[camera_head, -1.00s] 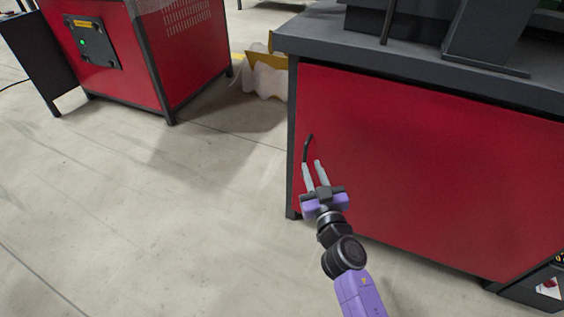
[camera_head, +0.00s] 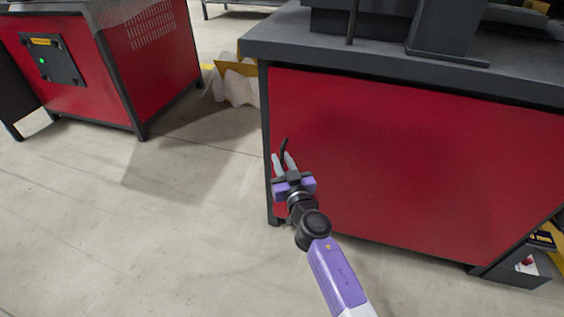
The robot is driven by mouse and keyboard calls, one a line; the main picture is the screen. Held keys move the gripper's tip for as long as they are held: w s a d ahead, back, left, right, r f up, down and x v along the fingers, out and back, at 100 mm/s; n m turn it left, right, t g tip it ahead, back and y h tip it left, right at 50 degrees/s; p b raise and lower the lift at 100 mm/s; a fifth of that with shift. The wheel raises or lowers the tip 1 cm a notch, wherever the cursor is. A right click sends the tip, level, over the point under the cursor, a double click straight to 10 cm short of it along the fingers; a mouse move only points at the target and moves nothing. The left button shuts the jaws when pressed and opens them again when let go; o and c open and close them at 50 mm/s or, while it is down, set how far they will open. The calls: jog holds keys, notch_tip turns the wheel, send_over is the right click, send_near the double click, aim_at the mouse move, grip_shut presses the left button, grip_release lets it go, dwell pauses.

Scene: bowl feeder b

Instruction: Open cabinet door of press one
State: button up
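The press cabinet has a wide red door panel (camera_head: 400,170) under a dark grey top, and the door looks closed. A dark, slightly curved handle (camera_head: 284,147) stands upright near the panel's left edge. My gripper (camera_head: 283,157) is at the handle, with its two pale fingers apart and pointing up and away. The lower part of the handle appears between the fingers. I cannot tell whether either finger touches it.
Another red cabinet (camera_head: 155,70) with a control box (camera_head: 52,60) stands at the far left. A yellow-edged box with white contents (camera_head: 240,88) sits on the floor behind. A dark box (camera_head: 515,268) stands at the lower right. The floor left and in front is clear.

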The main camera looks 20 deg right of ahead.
grip_shut()
jog(key=shift+d, duration=0.1)
dwell(1.4)
